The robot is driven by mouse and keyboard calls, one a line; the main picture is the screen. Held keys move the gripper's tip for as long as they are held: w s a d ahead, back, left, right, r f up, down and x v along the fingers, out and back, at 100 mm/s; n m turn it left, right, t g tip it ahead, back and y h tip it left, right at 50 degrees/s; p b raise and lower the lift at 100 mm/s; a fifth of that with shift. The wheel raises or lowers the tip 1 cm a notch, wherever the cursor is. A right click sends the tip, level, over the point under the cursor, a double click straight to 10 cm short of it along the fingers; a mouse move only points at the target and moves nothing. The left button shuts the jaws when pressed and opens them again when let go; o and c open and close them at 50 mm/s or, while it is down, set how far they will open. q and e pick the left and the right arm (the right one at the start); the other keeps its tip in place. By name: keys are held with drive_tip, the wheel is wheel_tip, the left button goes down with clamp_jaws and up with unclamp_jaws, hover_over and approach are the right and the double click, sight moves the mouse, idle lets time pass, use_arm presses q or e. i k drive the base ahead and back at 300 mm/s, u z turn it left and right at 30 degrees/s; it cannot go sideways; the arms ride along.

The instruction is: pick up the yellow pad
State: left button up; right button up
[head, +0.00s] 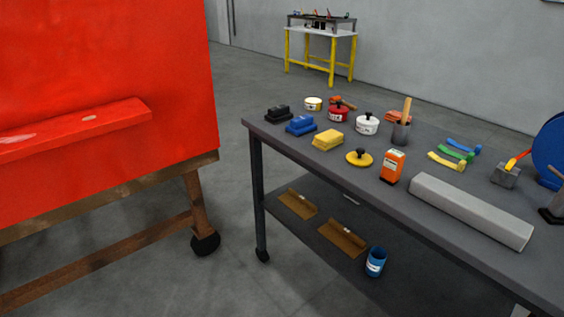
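A yellow block-shaped pad (328,139) lies on the dark grey table (300,147) near its left front edge. A round yellow disc pad with a black knob (359,158) lies to its right, nearer the table's front edge. Both yellow things are in plain sight and apart from each other. I cannot tell from the picture alone which of them the task names. Neither of my grippers shows in the head view.
Blue (301,125) and black (278,114) blocks lie left of the yellow block. An orange box (392,166) stands right of the disc, with a long grey bar (470,210) beyond it. A large red panel (100,80) on a wheeled wooden frame stands left; bare floor lies between.

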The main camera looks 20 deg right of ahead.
sight(326, 140)
drive_tip(key=u, duration=1.05)
drive_tip(key=i, duration=0.5)
drive_tip(key=z, duration=0.6)
drive_tip(key=i, duration=1.05)
drive_tip(key=z, duration=0.85)
